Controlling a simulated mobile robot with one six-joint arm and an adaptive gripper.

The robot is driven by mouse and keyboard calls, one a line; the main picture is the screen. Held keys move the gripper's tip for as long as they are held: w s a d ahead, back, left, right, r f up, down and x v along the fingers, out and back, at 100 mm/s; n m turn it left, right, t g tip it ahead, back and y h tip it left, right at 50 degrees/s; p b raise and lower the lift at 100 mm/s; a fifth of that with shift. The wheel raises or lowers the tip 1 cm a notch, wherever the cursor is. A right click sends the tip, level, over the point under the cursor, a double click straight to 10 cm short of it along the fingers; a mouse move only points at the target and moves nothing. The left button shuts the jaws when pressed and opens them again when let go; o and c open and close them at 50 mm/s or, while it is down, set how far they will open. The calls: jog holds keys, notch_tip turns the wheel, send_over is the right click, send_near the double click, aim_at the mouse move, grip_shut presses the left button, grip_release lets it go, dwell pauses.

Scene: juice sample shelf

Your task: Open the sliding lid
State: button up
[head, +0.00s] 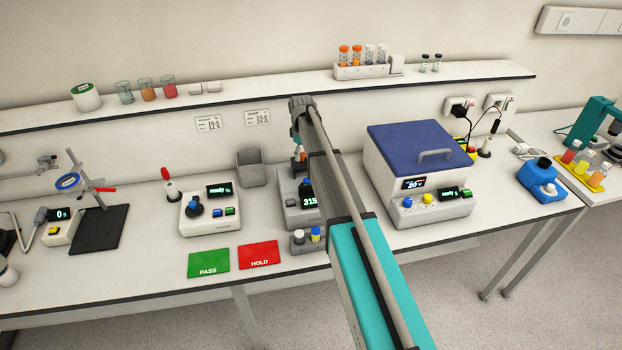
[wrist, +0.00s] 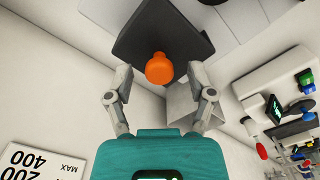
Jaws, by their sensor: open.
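A white box-shaped device (head: 418,193) stands on the bench right of my arm in the head view. Its dark blue lid (head: 405,145) covers the top and looks shut, with a grey bar handle (head: 435,155) near the right front. My gripper (wrist: 160,72) shows in the wrist view with its two fingers spread. A round orange knob or cap (wrist: 159,66) lies between the fingertips in that picture, in front of a dark panel; I cannot tell whether they touch it. In the head view my gripper is mostly hidden by my arm, well left of the lid.
A device reading 315 (head: 310,202) is partly behind my arm. Left of it are a grey bin (head: 251,168), a control box (head: 208,213), a green PASS mat (head: 208,263) and a red HOLD mat (head: 259,255). A wall shelf (head: 240,97) runs above.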

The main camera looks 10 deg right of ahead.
jog(key=s, duration=0.6)
jog(key=r+p, duration=0.2)
notch_tip(320, 180, up, 11)
jog(key=p, duration=1.1)
send_over(306, 164)
jog(key=s, duration=0.5)
jog(key=s+f+m+b, duration=0.4)
jog(key=s+f+b, duration=0.3)
jog(key=s, duration=0.5)
jog(key=s+f+m+b, duration=0.3)
jog(key=s+f+b, duration=0.4)
jog(key=s, duration=0.5)
jog(key=shift+s+a+f+m+b, duration=0.25)
jog(key=shift+a+f+m+b, duration=0.1)
jog(key=shift+a+m, duration=0.1)
jog(key=shift+m, duration=0.55)
jog(key=s+f+b, duration=0.2)
jog(key=s, duration=0.1)
jog(key=shift+s, duration=0.3)
